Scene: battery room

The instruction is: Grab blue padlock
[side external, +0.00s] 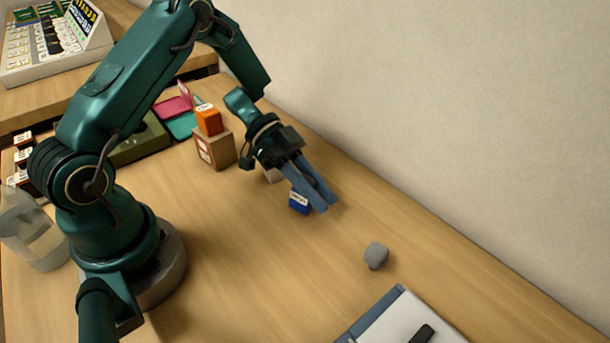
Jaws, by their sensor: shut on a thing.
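The blue padlock (299,202) is at my gripper (325,208), near the middle of the wooden table. Its blue body with a small white label shows just left of and below the fingers. The fingers are shut on it and point down and to the right. Part of the padlock is hidden behind the near finger, and its shackle cannot be made out. Whether it touches the table is hard to tell.
A brown box (215,150) with an orange block (209,119) on top stands left of my gripper. A grey lump (376,255) and a clipboard (392,322) lie to the right. The wall borders the table.

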